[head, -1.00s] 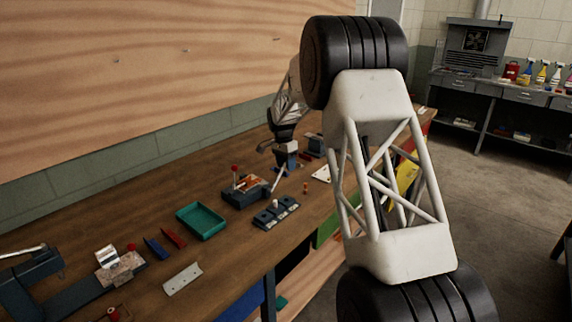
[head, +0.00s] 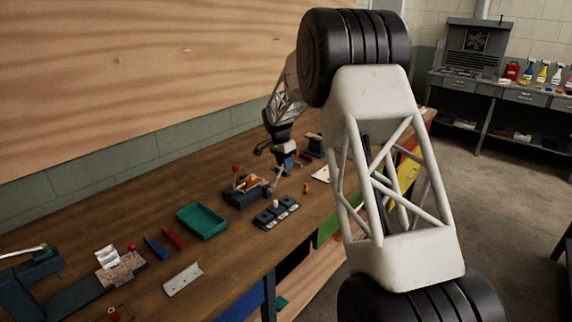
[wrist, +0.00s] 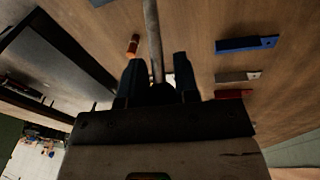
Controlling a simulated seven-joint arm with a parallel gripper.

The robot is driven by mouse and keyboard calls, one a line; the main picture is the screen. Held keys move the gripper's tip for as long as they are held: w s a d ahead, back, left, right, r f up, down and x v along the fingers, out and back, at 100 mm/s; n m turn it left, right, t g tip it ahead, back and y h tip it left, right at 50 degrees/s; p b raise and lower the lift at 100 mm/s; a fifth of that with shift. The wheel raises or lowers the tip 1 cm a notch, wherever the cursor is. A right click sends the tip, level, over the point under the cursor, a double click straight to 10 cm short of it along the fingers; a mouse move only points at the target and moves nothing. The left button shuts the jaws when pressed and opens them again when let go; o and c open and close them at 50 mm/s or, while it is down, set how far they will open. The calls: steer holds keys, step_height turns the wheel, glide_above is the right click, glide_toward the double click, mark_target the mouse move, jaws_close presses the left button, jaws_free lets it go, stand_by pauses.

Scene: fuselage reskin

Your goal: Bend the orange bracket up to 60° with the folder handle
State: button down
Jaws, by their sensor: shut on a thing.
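The folder (head: 240,198) is a dark blue-grey device on the bench, with a red knob standing at its left. The orange bracket (head: 251,182) sits on top of it; its bend angle is too small to read. The folder handle (head: 277,184) is a light rod rising at the folder's right side to my gripper. My gripper (head: 284,164) points down there. In the wrist view the handle (wrist: 153,38) runs as a grey rod between the two dark fingers of my gripper (wrist: 158,72), which is shut on it. The bracket cannot be made out in the wrist view.
A dark block with round posts (head: 276,212) stands just in front of the folder. A teal tray (head: 201,221) lies to its left. A small orange cylinder (head: 306,188) stands to the right, also beside the handle in the wrist view (wrist: 132,45). Blue and red tools lie farther left.

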steer(key=shift+s+a+r+t+h, duration=0.75)
steer(key=shift+a+r+t+h, duration=0.05)
steer(key=shift+s+a+r+t+h, duration=0.25)
steer(key=shift+s+a+t+h, duration=0.25)
steer(key=shift+s+a+r+t+h, duration=0.25)
steer(key=shift+s+a+t+h, duration=0.2)
steer(key=shift+t+h, duration=0.05)
steer(key=s+a+t+h, duration=0.2)
steer(key=s+a+h, duration=0.1)
steer(key=s+a, duration=0.1)
steer(key=shift+s+m+t, duration=0.15)
steer(key=shift+m+t, duration=0.25)
steer(key=shift+a+f, duration=0.15)
steer(key=shift+f, duration=0.05)
steer(key=c, duration=1)
jaws_free()
steer(key=shift+o, duration=0.2)
steer(key=shift+r, duration=0.15)
steer(key=v, duration=0.7)
steer(key=shift+s+a, duration=0.2)
steer(key=shift+a, duration=0.1)
